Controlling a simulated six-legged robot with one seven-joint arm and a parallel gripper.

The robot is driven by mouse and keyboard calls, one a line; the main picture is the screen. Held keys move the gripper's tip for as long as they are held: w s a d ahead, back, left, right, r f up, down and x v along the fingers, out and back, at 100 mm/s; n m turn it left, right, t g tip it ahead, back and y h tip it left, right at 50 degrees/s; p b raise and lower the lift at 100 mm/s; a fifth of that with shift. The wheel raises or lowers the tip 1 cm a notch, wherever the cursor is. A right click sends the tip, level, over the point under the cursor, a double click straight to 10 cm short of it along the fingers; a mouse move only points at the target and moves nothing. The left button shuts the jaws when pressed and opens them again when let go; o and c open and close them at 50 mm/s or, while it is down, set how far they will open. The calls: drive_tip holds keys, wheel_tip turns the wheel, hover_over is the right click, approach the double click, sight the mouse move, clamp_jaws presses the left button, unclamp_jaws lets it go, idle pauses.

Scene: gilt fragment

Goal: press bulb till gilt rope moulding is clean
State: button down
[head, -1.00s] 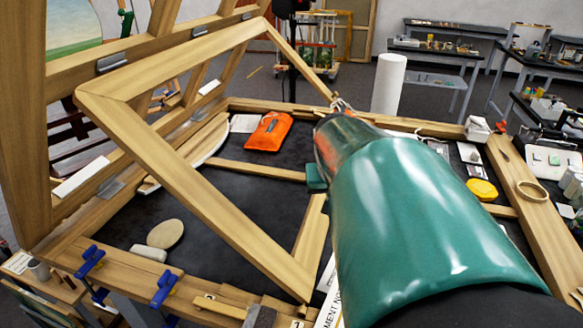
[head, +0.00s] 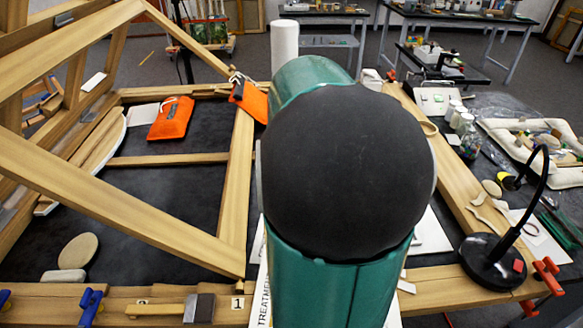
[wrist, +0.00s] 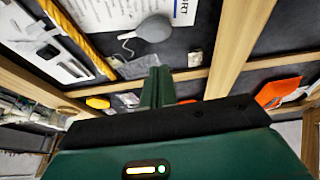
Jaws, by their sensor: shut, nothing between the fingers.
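The grey rubber bulb (wrist: 153,28) with its pointed nozzle lies on the dark surface at the top of the wrist view, touching or overlapping a white printed sheet (wrist: 107,12). The gilt rope moulding (wrist: 75,38) is a slanting golden twisted strip left of the bulb, beside a white tray-like piece (wrist: 38,38). My gripper (wrist: 158,86) is shut and empty, with its green fingers below the bulb in the picture and apart from it. In the head view my green and black arm hides the gripper, the bulb and the moulding.
A wooden frame (head: 120,193) leans over the left of the bench. Orange pouches (head: 171,118) lie beyond it. A black lamp (head: 492,260) stands at right, near a tray with an ornate frame piece (head: 540,140). A wooden bar (wrist: 190,77) crosses near my fingers.

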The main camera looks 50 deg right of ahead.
drive_tip(key=x, duration=1.2)
drive_tip(key=shift+s+a, duration=0.15)
drive_tip(key=shift+s, duration=0.15)
drive_tip(key=shift+f, duration=0.65)
drive_tip(key=shift+f, duration=0.1)
